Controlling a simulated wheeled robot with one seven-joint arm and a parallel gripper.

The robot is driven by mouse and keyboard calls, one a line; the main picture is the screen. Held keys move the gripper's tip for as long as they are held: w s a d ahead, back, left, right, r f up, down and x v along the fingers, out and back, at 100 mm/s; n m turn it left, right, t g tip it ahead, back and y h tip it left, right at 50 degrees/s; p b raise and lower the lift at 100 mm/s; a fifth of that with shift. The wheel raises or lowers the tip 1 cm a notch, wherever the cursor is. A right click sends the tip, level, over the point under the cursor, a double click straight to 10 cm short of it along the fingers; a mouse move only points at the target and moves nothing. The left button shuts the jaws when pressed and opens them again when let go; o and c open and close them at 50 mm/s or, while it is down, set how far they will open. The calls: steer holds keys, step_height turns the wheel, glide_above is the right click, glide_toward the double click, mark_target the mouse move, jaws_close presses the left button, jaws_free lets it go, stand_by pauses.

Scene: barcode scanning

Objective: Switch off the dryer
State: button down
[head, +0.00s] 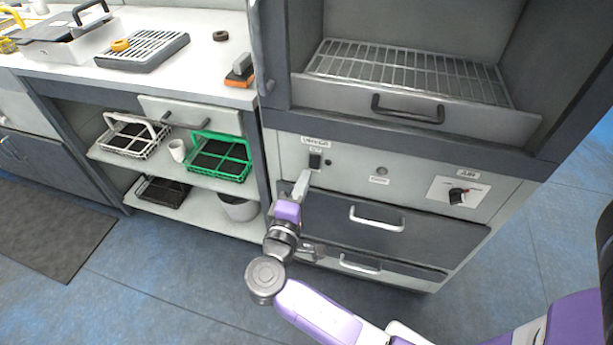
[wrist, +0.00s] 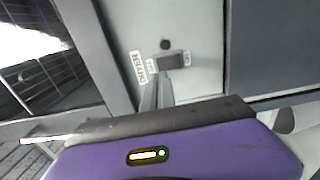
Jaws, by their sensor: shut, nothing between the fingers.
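The dryer (head: 410,150) is a grey cabinet on the right of the head view, with an open chamber over a pale control panel. A black switch (head: 316,160) sits at the panel's left end under a small label. The switch (wrist: 172,61) also shows in the wrist view, between two labels. My gripper (head: 304,177) is shut and empty, its tips just below the switch. In the wrist view my gripper (wrist: 157,92) points at the switch's lower edge. I cannot tell whether the tips touch it, or which way it is set.
A black rotary knob (head: 458,196) is on the panel's right, and a small round indicator (head: 381,171) is mid-panel. A dark drawer (head: 330,222) with a metal handle lies below. A shelf unit with a green rack (head: 236,139) stands to the left.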

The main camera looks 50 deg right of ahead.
steer(key=r+v, duration=0.1)
steer(key=v, duration=0.7)
steer(key=shift+a+r, duration=0.2)
steer(key=shift+a, duration=0.05)
